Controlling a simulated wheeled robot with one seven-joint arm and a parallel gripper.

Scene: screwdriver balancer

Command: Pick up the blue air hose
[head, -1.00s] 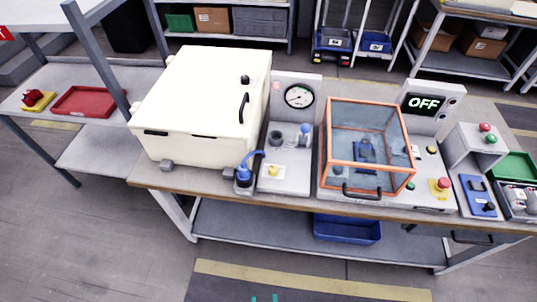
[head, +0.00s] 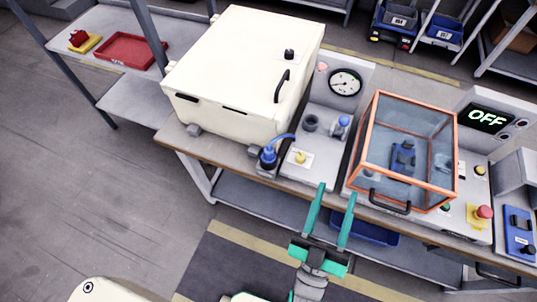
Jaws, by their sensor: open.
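The blue air hose (head: 284,138) is a short curved blue tube. It rises from a blue fitting (head: 268,157) in a dark holder at the bench's front edge, beside the cream box. Its far end runs behind or against the grey gauge unit. My gripper (head: 337,190) is open and empty, with two green fingers pointing up the picture toward the bench. It is to the right of and below the hose in the picture, clearly apart from it.
The grey gauge unit (head: 345,80) has a yellow button (head: 300,157) and a small blue-topped part (head: 342,124). The large cream box (head: 240,70) stands left of the hose. An orange-framed clear enclosure (head: 405,150) stands to the right. The bench edge (head: 225,160) runs in front.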

